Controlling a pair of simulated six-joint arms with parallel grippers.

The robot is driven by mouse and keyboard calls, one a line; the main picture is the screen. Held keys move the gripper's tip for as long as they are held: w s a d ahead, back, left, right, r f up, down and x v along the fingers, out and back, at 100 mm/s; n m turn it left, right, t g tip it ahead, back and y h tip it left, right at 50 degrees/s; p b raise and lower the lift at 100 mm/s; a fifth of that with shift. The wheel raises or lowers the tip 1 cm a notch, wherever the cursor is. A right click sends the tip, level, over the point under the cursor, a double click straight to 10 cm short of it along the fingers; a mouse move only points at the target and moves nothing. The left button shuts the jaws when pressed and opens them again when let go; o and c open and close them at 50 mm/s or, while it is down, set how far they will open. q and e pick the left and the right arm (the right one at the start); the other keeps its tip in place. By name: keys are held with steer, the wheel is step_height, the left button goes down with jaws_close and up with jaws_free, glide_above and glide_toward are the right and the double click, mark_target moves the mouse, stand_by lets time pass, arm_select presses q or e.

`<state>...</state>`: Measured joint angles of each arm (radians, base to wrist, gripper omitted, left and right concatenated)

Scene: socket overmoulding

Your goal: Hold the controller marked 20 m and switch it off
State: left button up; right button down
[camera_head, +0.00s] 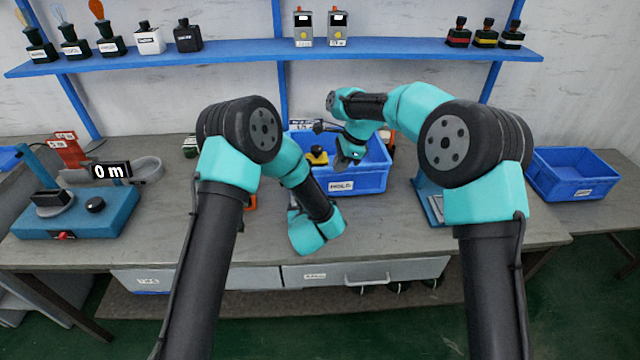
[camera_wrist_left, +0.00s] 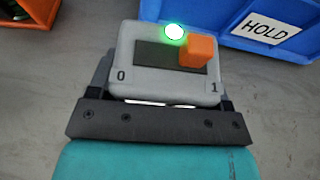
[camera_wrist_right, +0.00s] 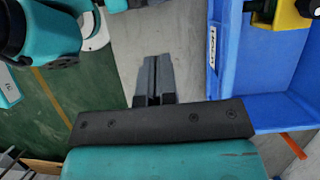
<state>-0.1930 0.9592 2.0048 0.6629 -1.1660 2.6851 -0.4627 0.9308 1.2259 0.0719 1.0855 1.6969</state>
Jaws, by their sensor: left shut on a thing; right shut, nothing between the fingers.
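The controller (camera_wrist_left: 168,60) is a light grey box in the left wrist view, with a lit green lamp (camera_wrist_left: 174,32) and an orange switch knob (camera_wrist_left: 197,52) at the end marked 1. The other end is marked 0. In the head view the controller is hidden by my left arm. My right gripper (camera_wrist_right: 154,78) is shut and empty, beside the blue HOLD crate; in the head view it shows near the crate's front (camera_head: 345,158).
The blue HOLD crate (camera_head: 362,184) stands at mid-bench with a yellow and black item (camera_head: 317,156) in it. Another blue crate (camera_head: 572,178) is at right.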

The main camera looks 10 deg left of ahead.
steer(key=s+a+f, duration=0.2)
steer(key=a+f, duration=0.5)
steer(key=f, duration=0.2)
steer(key=shift+s+a, duration=0.15)
steer(key=shift+s, duration=0.05)
stand_by(0.3)
